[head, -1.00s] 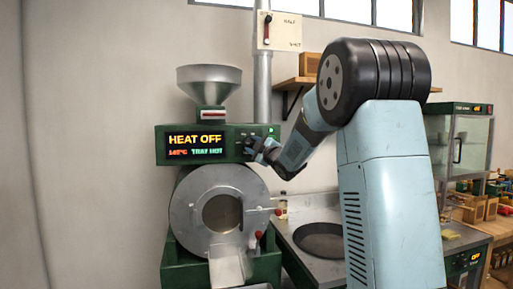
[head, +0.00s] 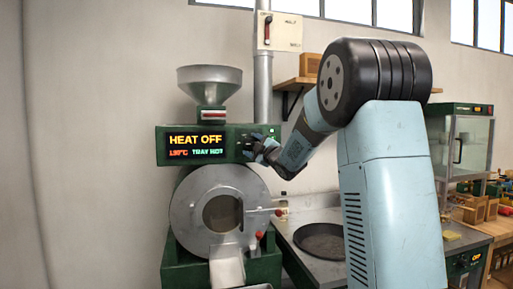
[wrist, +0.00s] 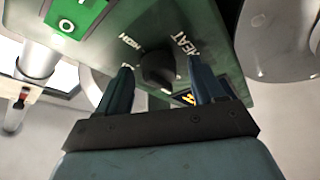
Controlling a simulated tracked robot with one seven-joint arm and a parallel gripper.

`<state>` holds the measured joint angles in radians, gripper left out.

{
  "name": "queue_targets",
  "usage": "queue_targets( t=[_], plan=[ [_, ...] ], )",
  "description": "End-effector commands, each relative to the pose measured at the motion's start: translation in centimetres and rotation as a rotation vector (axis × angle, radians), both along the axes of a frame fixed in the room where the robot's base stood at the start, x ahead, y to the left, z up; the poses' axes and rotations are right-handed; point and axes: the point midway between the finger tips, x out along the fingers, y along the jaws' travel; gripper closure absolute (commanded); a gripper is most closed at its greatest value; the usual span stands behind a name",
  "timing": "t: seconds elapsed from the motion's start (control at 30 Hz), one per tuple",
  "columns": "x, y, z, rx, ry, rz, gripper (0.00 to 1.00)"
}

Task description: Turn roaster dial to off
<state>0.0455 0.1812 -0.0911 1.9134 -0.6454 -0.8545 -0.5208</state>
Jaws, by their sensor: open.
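The roaster (head: 218,212) is a green machine with a round grey drum. Its green control panel (head: 240,134) carries a lit display (head: 195,144) reading "HEAT OFF" and "TRAY HOT". The dial is a dark knob (wrist: 157,69) on the panel in the wrist view, near the labels "HEAT" and "HIGH". My gripper (wrist: 160,80) is open, with one finger on each side of the knob. I cannot tell whether either finger touches it. In the head view my gripper (head: 257,150) is at the panel's right end and covers the dial there.
A hopper (head: 209,82) stands on top of the roaster. A flat counter with a round dark pan (head: 320,241) lies to the right, below my arm. A glass-fronted cabinet (head: 470,145) stands farther right. A vertical pipe (head: 263,75) rises behind the panel.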

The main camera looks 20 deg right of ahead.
Motion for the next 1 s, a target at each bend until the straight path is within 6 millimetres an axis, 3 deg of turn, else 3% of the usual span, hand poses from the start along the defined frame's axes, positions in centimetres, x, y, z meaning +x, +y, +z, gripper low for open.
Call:
queue_targets(
  t=[0.27,0.7,1.0],
  plan=[
    [-1.2,-0.5,-0.2,0.000,0.001,-0.002,0.32],
    [-8.9,-3.4,-1.9,0.000,0.001,-0.003,0.32],
    [-12.2,-4.5,-2.6,0.000,0.001,-0.002,0.32]
  ],
)
